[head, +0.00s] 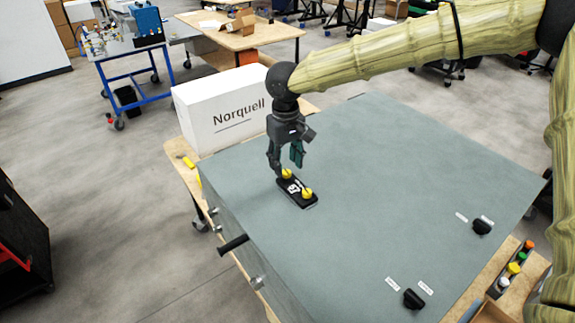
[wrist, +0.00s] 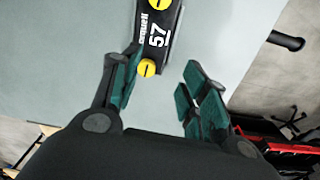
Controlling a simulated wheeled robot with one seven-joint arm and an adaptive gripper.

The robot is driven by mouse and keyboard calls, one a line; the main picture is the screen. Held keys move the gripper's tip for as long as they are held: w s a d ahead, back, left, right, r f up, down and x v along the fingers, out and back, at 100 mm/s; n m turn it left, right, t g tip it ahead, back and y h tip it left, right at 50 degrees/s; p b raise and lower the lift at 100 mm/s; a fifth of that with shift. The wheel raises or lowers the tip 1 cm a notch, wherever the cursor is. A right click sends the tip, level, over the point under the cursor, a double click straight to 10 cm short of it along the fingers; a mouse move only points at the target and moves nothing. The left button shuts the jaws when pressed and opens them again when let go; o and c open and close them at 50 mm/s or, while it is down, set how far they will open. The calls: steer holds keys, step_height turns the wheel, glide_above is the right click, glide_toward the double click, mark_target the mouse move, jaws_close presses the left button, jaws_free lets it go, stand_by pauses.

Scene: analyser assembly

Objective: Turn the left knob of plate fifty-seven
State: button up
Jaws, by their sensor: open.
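Plate fifty-seven (head: 297,190) is a small black plate marked "57", lying on the grey-green top of a large housing. It carries two yellow knobs. The left knob (head: 287,173) is at its upper-left end in the head view, and the other knob (head: 307,194) is at its lower-right end. My gripper (head: 286,167) points down at the left knob, with its fingers apart and nothing held. In the wrist view the plate (wrist: 158,38) runs up from between the fingers (wrist: 163,62). The left knob (wrist: 147,67) shows between them, closer to the left finger. Contact cannot be told.
A white "Norquell" box (head: 222,112) stands behind the housing (head: 400,150). Two black knobs (head: 482,227) (head: 413,298) with white labels sit toward the housing's right and front. A black handle (head: 233,245) sticks out of its left side. The middle of the top is clear.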

mark_target(287, 171)
steer(key=w+f, duration=0.1)
steer(key=f, duration=0.1)
steer(key=w+f, duration=0.2)
steer(key=w+f+p, duration=0.1)
steer(key=f, duration=0.1)
steer(key=shift+w+d, duration=0.15)
steer(key=shift+w, duration=0.15)
steer(key=shift+s, duration=0.5)
steer(key=shift+s+r, duration=0.35)
steer(key=shift+s, duration=0.25)
steer(key=shift+s+r, duration=0.35)
steer(key=shift+s, duration=0.25)
steer(key=shift+c, duration=1.2)
steer(key=c, duration=0.3)
steer(key=shift+w+f, duration=0.7)
steer(key=shift+w, duration=0.3)
jaws_close()
steer(key=shift+s+r, duration=0.25)
steer(key=shift+s, duration=0.05)
steer(key=shift+w+f, duration=0.1)
steer(key=shift+w, duration=0.1)
